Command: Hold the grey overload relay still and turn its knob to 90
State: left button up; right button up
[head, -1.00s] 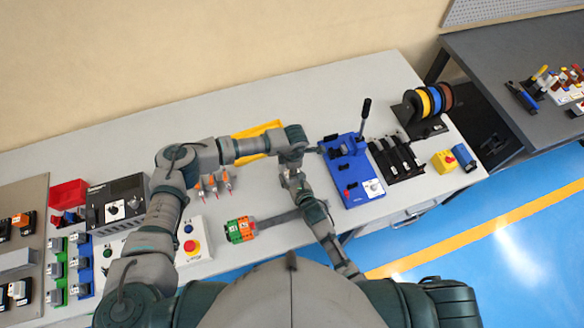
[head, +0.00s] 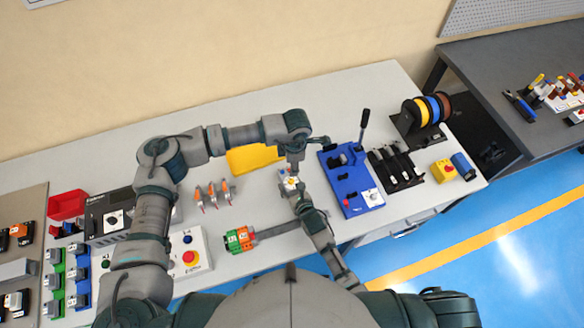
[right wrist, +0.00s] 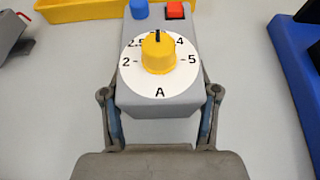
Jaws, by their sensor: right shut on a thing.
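The grey overload relay (right wrist: 160,108) fills the middle of the right wrist view. It has a white round dial (right wrist: 135,82) and a yellow knob (right wrist: 159,56). The knob's dark mark points to the top of the picture, between 2.5 and 4; no 90 is readable. My right gripper (right wrist: 160,122) is shut on the relay, a finger at each side. In the head view, the relay (head: 290,183) is small at the tip of my right gripper (head: 293,190). My left gripper (head: 294,163) points down just above it; its fingers are too small to read.
A blue bender (head: 350,180) with a lever stands to the right. A yellow tray (head: 252,158) lies behind my left arm. Orange-tipped tools (head: 213,193) and green-orange blocks (head: 239,239) lie left of the relay. Bare grey bench lies between them.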

dwell(0.3)
jog(key=o, duration=1.4)
jog(key=shift+o, duration=0.2)
